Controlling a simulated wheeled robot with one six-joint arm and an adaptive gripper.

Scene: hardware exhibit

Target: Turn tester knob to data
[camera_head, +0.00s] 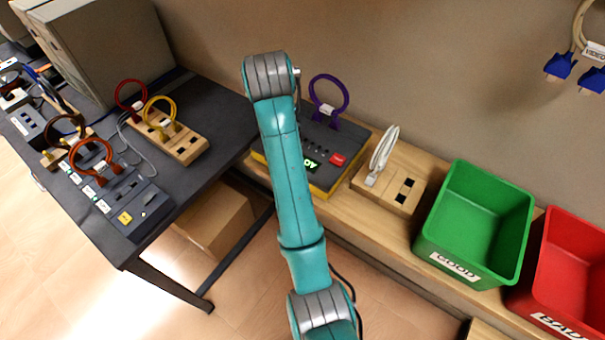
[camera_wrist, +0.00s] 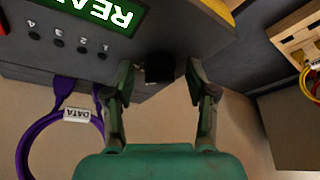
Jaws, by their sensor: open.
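The tester (camera_head: 322,142) is a dark box with a yellow edge on the wooden bench, partly hidden behind my arm in the head view. In the wrist view the tester (camera_wrist: 80,57) shows a green display (camera_wrist: 100,12) with partly cut-off lettering and numbered holes. Its black knob (camera_wrist: 159,68) lies between the fingertips of my gripper (camera_wrist: 160,76). My gripper is open, one finger on each side of the knob; I cannot tell whether they touch it. The knob's pointer and setting labels cannot be read. My gripper is hidden in the head view.
A purple cable (camera_wrist: 30,137) labelled DATA plugs into the tester. A wooden block (camera_head: 391,188) with a white cable, a green GOOD bin (camera_head: 478,222) and a red bin (camera_head: 568,275) stand to the right. A dark table (camera_head: 205,100) with cables and blocks is left.

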